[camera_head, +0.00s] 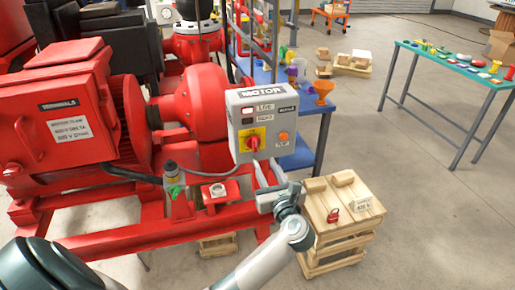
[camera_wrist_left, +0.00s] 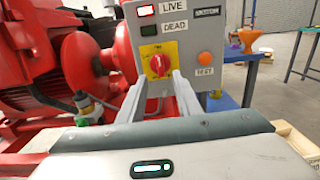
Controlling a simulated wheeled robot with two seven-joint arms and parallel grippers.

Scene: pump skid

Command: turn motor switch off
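The grey motor switch box (camera_head: 263,112) stands beside the red motor. Its red rotary knob (camera_head: 253,143) sits on a yellow plate; in the wrist view the knob (camera_wrist_left: 159,64) points roughly up and down. The LIVE lamp (camera_wrist_left: 146,10) is lit red and the DEAD lamp (camera_wrist_left: 148,30) is dark. My left gripper (camera_head: 267,170) is just below and in front of the box. In the wrist view its two fingers (camera_wrist_left: 158,88) are apart, one on each side below the knob, with nothing between them. Whether they touch the knob cannot be told. My right gripper is out of view.
An orange button (camera_wrist_left: 205,58) marked TEST is right of the knob. The red motor and pump skid (camera_head: 130,235) fills the left. A wooden crate (camera_head: 345,220) with a red padlock stands right of my left arm. Open floor lies further right.

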